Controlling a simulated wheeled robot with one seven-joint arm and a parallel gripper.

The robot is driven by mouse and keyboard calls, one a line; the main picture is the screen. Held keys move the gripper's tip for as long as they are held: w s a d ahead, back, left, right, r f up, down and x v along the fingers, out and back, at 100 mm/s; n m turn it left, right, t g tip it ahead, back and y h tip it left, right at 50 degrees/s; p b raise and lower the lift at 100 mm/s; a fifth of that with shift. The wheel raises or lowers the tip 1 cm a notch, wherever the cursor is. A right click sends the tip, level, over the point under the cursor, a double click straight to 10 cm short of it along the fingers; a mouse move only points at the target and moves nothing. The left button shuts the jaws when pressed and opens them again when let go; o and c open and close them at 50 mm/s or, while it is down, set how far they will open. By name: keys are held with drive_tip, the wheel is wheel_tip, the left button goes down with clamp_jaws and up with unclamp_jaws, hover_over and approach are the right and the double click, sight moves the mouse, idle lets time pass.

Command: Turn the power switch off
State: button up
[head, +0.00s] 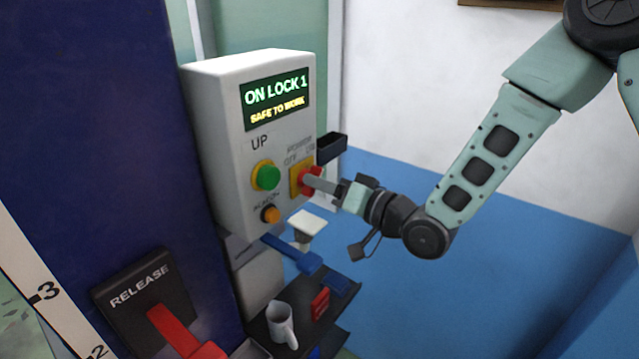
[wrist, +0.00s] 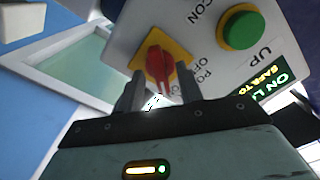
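The power switch is a red rotary knob (wrist: 158,66) on a yellow plate (head: 296,178), at the right of the white control box (head: 222,150). Labels near it read POWER, OFF and what looks like ON. My gripper (head: 313,181) is at the switch, its fingers pointing at the box. In the wrist view my gripper (wrist: 161,82) has its two fingers apart, one on each side of the knob, with a gap visible. I cannot tell whether either finger touches it. In the head view the fingers partly hide the knob.
The box display (head: 275,97) reads ON LOCK 1, SAFE TO WORK. A green UP button (head: 265,176) and an orange button (head: 270,214) sit left of the switch. Open floor lies right.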

clamp_jaws()
drive_tip(key=shift+f+b, duration=0.15)
drive_tip(key=shift+b, duration=0.4)
drive_tip(key=n+b, duration=1.6)
drive_tip(key=b, duration=0.8)
unclamp_jaws()
